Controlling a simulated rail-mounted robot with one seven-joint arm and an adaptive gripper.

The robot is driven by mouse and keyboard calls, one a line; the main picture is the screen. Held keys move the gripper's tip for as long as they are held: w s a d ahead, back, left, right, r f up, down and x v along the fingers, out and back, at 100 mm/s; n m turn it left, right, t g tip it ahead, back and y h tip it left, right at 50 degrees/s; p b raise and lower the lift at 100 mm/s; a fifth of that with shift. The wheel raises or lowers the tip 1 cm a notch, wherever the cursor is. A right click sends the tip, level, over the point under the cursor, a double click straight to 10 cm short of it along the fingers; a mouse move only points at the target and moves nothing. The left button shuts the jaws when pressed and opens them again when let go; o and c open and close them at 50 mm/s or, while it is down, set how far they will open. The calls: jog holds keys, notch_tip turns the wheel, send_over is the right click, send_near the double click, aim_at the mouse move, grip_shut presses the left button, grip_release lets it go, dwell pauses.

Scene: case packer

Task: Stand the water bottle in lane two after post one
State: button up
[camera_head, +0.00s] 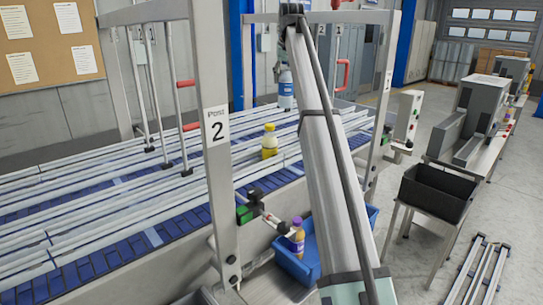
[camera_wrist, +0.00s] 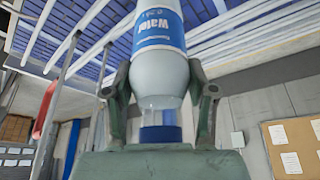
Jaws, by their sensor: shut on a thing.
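The water bottle (camera_head: 286,92) has a blue and white label and is held upright above the far part of the lanes, its lower end close to the rails. In the wrist view the bottle (camera_wrist: 162,70) sits between both fingers of my gripper (camera_wrist: 160,78), which is shut around its neck and shoulder, with the blue cap towards the palm. The lanes (camera_head: 110,205) are blue belts between pale rails. A near upright, post 2 (camera_head: 215,130), stands left of my arm; the right upright (camera_head: 385,85) has a label too small to read. Whether the bottle touches the belt cannot be told.
A yellow bottle (camera_head: 269,143) stands among the lanes, nearer than the water bottle. A blue bin (camera_head: 308,268) with a purple-capped bottle (camera_head: 297,238) is beside the conveyor. Hanging rods with red grips (camera_head: 187,105) rise over the lanes. A black tote (camera_head: 437,190) stands right.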

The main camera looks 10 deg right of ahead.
aim_at(282, 89)
jog(key=shift+w+a+r, duration=0.2)
jog(key=shift+w, duration=0.2)
jog(key=shift+w+a+r, duration=0.2)
jog(key=shift+w, duration=0.15)
jog(key=shift+w+a+f, duration=0.1)
jog(key=shift+w+f, duration=0.05)
jog(key=shift+w, duration=0.05)
notch_tip(282, 89, down, 6)
jog(key=b, duration=0.5)
jog(key=shift+r+b, duration=0.2)
jog(key=shift+b, duration=0.1)
notch_tip(282, 89, down, 14)
jog(key=p, duration=0.4)
jog(key=shift+f, duration=0.1)
jog(key=o, duration=1.4)
